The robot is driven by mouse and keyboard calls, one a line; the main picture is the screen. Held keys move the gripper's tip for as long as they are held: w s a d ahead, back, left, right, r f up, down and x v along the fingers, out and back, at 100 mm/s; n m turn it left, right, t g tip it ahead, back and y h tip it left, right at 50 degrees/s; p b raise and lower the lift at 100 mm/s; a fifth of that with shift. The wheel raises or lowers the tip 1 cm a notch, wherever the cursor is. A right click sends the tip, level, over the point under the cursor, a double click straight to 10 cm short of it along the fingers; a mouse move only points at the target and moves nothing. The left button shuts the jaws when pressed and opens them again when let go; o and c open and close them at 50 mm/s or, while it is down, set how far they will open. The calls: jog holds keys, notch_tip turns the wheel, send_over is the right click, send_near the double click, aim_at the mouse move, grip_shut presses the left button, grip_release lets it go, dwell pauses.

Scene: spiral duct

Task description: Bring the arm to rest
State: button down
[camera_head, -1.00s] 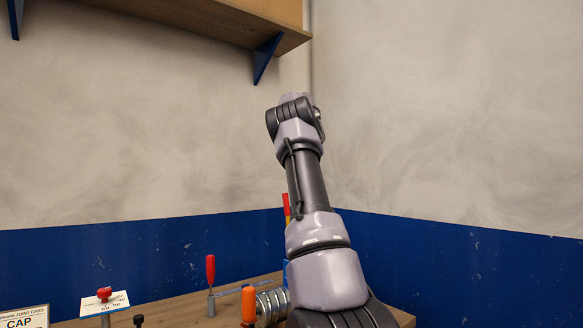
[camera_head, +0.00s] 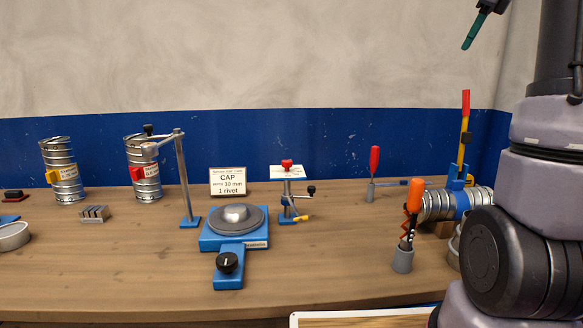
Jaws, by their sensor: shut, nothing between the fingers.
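My arm fills the right edge of the head view, with its dark and pale-lilac links upright. My gripper (camera_head: 473,31) shows only in part at the top right: a dark body with teal fingers pointing down and left. The fingers are together with nothing between them, in front of the wall and well above the bench. The upper part of my gripper and its wrist are cut off by the frame's top edge.
The wooden bench (camera_head: 130,265) carries a blue turntable fixture (camera_head: 228,240), a clamp stand (camera_head: 189,180), spiral ducts (camera_head: 64,175), a CAP sign (camera_head: 230,182) and a red-knobbed stand (camera_head: 287,190). An orange-handled tool (camera_head: 414,196) and a clamped duct (camera_head: 440,205) stand close to my arm.

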jog(key=s+a+f+n+y, duration=0.1)
jog(key=s+a+f+n, duration=0.3)
jog(key=s+a+n, duration=0.85)
jog(key=s+a+f+n+t, duration=0.1)
jog(key=s+a+f+n, duration=0.9)
jog(key=s, duration=0.4)
jog(key=shift+a+f+t, duration=0.3)
jog(key=shift+a+f, duration=0.35)
jog(key=shift+f, duration=0.1)
